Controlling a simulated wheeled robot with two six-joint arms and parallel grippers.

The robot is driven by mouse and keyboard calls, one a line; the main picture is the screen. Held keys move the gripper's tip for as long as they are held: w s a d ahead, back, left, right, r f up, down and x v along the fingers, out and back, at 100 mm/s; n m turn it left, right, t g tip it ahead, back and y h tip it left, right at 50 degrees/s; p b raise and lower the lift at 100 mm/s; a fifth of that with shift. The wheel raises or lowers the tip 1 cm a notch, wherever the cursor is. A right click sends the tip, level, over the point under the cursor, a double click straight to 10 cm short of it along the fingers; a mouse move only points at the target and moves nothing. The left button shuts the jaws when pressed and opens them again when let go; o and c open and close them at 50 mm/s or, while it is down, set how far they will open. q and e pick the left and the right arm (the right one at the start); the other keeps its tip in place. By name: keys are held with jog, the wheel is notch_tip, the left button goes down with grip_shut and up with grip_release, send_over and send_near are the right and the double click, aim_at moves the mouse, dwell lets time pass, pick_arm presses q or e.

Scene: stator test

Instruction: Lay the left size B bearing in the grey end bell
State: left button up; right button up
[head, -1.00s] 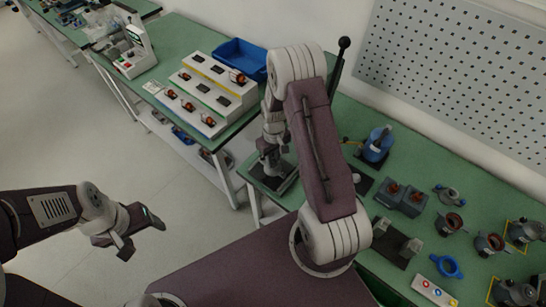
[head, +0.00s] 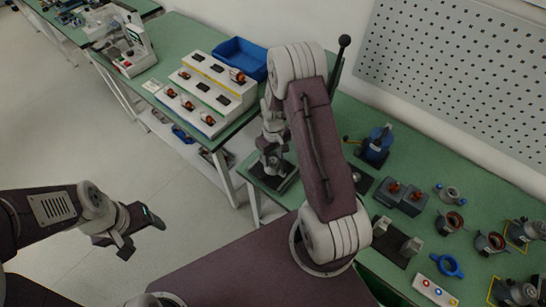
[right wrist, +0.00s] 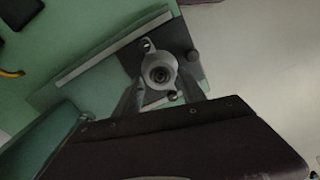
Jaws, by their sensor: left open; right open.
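A grey round part with ears and a dark centre, apparently the grey end bell (right wrist: 160,66), sits on a dark plate in the right wrist view. My right gripper (right wrist: 161,92) is open, with one finger on each side of this part; contact cannot be told. In the head view my right gripper (head: 272,160) is over the dark plate at the near table's left end, and it hides most of the part. My left gripper (head: 138,232) is open and empty over the floor. I cannot pick out the left size B bearing with certainty.
A blue device (head: 375,146), grey blocks with copper-coloured parts (head: 403,197), a blue ring (head: 447,265) and several motor housings (head: 490,243) stand on the green table to the right. A blue bin (head: 240,57) and a stepped white rack (head: 208,85) are on the farther table.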

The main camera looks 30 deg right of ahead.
notch_tip(320, 180, up, 9)
jog(key=b, duration=0.1)
jog(key=shift+f, duration=0.15)
jog(key=shift+d, duration=0.1)
dwell(0.5)
jog(key=s+a+r+n+t+b, duration=0.1)
jog(key=s+a+r+b, duration=0.3)
jog(key=a, duration=0.3)
jog(key=s+f+m+p, duration=0.1)
jog(key=s+m, duration=0.1)
jog(key=s, duration=0.7)
jog(key=shift+a+f+m, duration=0.35)
jog(key=shift+a+m, duration=0.05)
